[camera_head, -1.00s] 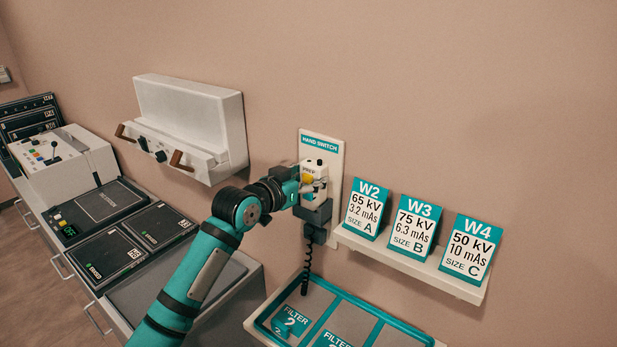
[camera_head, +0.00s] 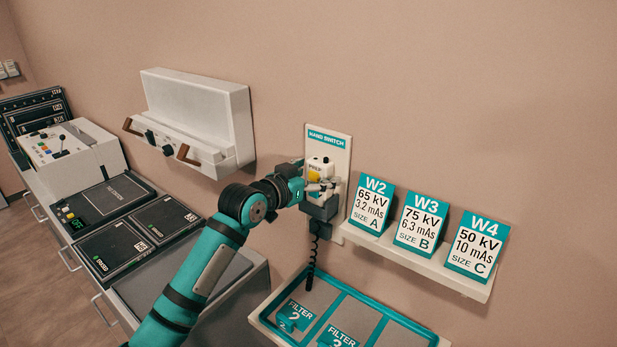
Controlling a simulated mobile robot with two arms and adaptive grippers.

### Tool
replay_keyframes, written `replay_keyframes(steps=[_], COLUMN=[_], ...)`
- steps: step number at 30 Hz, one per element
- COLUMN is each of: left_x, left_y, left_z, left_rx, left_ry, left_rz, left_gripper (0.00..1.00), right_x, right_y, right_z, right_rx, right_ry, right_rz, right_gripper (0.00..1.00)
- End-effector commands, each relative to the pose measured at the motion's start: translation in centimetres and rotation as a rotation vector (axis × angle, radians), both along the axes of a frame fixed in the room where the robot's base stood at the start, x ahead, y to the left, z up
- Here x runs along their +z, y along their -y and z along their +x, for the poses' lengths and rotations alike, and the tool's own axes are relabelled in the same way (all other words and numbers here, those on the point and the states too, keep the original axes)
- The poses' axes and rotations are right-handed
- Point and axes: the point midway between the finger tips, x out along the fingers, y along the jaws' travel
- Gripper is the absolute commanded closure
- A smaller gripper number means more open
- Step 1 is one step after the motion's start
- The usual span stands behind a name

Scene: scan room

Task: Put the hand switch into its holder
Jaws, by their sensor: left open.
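The hand switch (camera_head: 321,166) is a white block with a yellow button and a coiled black cord hanging below it. It sits upright in the dark holder (camera_head: 318,211) on the wall plate (camera_head: 341,154) labelled HAND SWITCH. My left gripper (camera_head: 328,186) is open at the front of the switch, its fingers across the switch's lower part. Whether the fingers touch it I cannot tell. The fingers partly hide the switch's lower body. My right gripper is not in view.
A shelf (camera_head: 415,262) to the right bears cards W2, W3 and W4. Below is a teal-edged tray (camera_head: 345,290) with filter plates. A white wall unit (camera_head: 198,115) with brown handles hangs at left, above a counter with a control console (camera_head: 70,155) and dark panels.

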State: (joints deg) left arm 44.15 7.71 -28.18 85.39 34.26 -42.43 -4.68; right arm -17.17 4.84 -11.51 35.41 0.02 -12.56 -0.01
Motion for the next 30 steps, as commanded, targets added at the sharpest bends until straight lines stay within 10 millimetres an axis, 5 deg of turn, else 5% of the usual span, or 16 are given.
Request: replay_keyframes(steps=[23,26,30], left_x=[2.2,0.4,-6.2], left_y=[-6.7,-6.9,-7.8], left_z=[-9.3,-10.3,-13.6], left_rx=[0.002,0.009,0.051], left_ry=[-0.001,-0.034,-0.156], left_rz=[0.001,0.012,0.061], left_gripper=[0.19,0.19,0.19], right_x=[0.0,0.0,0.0], right_y=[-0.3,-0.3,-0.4], right_z=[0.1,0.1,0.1], right_rx=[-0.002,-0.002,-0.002], right_ry=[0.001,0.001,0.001], right_rz=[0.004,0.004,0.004], right_gripper=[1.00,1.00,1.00])
